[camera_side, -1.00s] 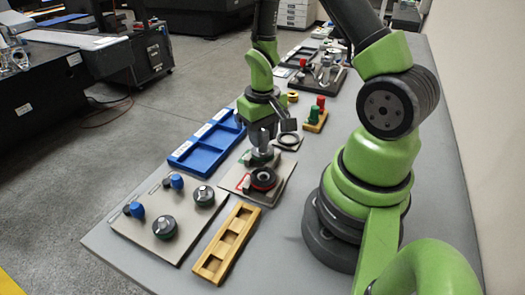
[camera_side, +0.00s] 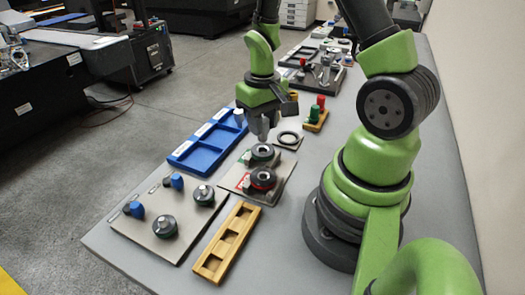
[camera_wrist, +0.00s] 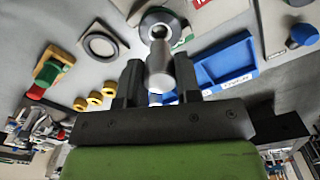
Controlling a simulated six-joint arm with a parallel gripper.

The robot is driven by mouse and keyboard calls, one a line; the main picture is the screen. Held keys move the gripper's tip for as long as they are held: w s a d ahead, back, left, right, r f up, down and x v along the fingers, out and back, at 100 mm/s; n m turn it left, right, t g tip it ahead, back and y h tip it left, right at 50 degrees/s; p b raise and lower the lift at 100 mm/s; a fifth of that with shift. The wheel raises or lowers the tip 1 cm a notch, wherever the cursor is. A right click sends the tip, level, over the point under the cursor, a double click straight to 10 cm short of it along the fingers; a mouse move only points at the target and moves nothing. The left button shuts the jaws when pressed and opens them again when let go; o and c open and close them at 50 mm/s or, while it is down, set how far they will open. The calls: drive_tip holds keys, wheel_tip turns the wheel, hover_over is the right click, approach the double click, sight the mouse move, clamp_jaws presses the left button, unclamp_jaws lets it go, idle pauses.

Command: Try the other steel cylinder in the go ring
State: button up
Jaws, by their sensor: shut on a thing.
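My gripper (camera_side: 262,130) is shut on a steel cylinder (camera_wrist: 160,67), which shows as a grey rod between the fingers in the wrist view. The gripper hangs above the green-marked ring (camera_side: 262,152), with a visible gap in the side view. In the wrist view the cylinder's free end overlaps the near edge of a dark ring (camera_wrist: 163,22). The red-marked ring (camera_side: 263,179) lies nearer the camera on the same beige plate (camera_side: 238,183). A small pale upright thing (camera_side: 238,117) shows at the blue tray's far end; I cannot tell if it is a cylinder.
The blue tray (camera_side: 205,143) lies left of the rings. A beige plate (camera_side: 150,245) with black gauges and blue-handled pieces lies front left, beside a wooden rack (camera_side: 228,243). Behind are a flat dark ring (camera_side: 288,138) and a block with red and green knobs (camera_side: 315,120).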

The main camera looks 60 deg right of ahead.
drive_tip(key=shift+r, duration=1.05)
